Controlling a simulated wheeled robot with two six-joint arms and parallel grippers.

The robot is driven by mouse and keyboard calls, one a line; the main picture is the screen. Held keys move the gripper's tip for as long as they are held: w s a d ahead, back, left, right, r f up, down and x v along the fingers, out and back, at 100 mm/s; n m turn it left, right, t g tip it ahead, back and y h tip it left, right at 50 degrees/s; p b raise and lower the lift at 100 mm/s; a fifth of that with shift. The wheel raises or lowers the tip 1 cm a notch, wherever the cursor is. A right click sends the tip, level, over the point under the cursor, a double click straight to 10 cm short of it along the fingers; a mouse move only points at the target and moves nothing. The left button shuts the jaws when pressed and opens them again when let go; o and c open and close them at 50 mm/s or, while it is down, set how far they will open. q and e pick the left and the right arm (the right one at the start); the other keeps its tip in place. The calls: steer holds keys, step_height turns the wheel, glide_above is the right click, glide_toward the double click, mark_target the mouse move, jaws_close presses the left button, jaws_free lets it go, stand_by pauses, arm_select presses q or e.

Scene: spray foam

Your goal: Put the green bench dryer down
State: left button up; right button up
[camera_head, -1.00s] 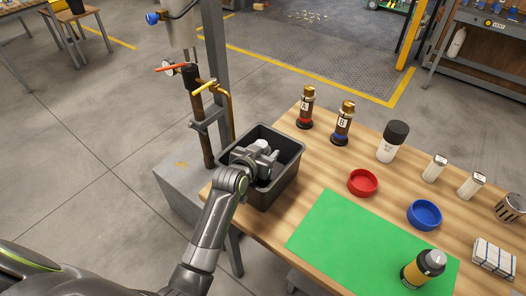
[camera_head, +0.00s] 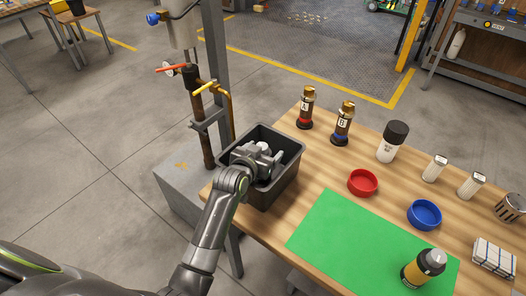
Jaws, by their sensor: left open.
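My left gripper (camera_head: 270,160) reaches into the dark grey bin (camera_head: 290,178) at the table's left corner. It is open, and its fingers are over or inside the bin. Something pale shows by the fingers, but I cannot tell whether it is a thing or part of the gripper. No green bench dryer can be made out; the gripper and bin walls hide most of the bin's inside. My right gripper is not in view.
A green mat (camera_head: 345,240) lies on the wooden table, with a yellow-and-black canister (camera_head: 418,270) on it. Bottles A (camera_head: 305,108) and B (camera_head: 342,124), a white bottle (camera_head: 391,145), a red dish (camera_head: 362,182) and a blue dish (camera_head: 424,215) stand behind. A pipe stand (camera_head: 205,130) rises left of the bin.

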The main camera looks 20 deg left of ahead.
arm_select(q)
steer(key=shift+s+f, duration=0.3)
steer(key=shift+f, duration=0.5)
steer(key=shift+r, duration=0.45)
steer(key=v, duration=0.8)
steer(key=r+v, duration=0.1)
steer(key=v, duration=0.2)
steer(key=shift+s+r, duration=0.15)
steer(key=shift+s, duration=0.05)
